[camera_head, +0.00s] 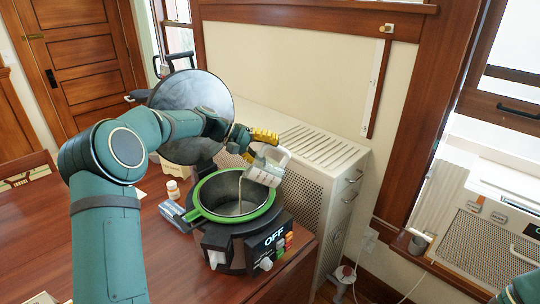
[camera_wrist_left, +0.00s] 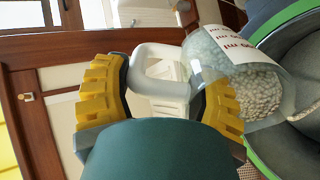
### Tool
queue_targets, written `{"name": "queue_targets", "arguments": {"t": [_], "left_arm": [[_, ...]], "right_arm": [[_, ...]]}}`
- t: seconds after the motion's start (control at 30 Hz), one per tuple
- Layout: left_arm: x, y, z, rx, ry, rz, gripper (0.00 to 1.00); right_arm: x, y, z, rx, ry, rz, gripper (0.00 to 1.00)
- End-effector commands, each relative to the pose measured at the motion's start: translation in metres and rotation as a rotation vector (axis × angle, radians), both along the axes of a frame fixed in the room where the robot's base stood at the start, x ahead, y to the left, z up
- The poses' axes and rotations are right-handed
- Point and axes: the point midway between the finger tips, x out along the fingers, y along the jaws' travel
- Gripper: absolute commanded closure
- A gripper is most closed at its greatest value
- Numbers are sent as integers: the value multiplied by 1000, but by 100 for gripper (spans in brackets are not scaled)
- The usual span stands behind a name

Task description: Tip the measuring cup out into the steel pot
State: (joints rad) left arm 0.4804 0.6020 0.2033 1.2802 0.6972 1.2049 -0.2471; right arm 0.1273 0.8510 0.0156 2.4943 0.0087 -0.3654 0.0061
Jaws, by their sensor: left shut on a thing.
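The clear measuring cup (camera_head: 266,168) with a white handle is tilted over the steel pot (camera_head: 226,188). In the left wrist view the cup (camera_wrist_left: 215,50) has red markings and holds pale granules (camera_wrist_left: 250,90) near its mouth. My left gripper (camera_head: 256,146) is shut on the handle; its yellow fingers (camera_wrist_left: 165,88) sit on either side of it. A thin pale streak runs from the cup's lip down into the pot. The pot has a green rim and sits in a dark cooker (camera_head: 236,250) with an "OFF" display. My right gripper is not in view.
A large round dark lid (camera_head: 190,110) stands behind the pot, close to my left arm. A small white bottle (camera_head: 173,190) and a blue-grey box (camera_head: 172,211) are left of the cooker on the wooden table (camera_head: 150,265). A perforated white cabinet (camera_head: 315,190) stands behind.

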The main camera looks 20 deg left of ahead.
Motion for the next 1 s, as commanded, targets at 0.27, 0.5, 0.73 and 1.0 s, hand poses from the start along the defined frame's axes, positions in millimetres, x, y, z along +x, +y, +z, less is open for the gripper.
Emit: {"name": "queue_targets", "arguments": {"t": [0.27, 0.5, 0.73, 1.0], "left_arm": [[-1, 4, 2, -45, -21, 1, 82], [-2, 4, 2, -48, -22, 1, 82], [-5, 13, 5, -124, -54, 2, 82], [-7, 17, 11, -176, -74, 0, 82]], "right_arm": [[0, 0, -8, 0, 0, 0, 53], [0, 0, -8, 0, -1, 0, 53], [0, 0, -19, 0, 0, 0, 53], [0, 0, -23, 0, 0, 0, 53]]}}
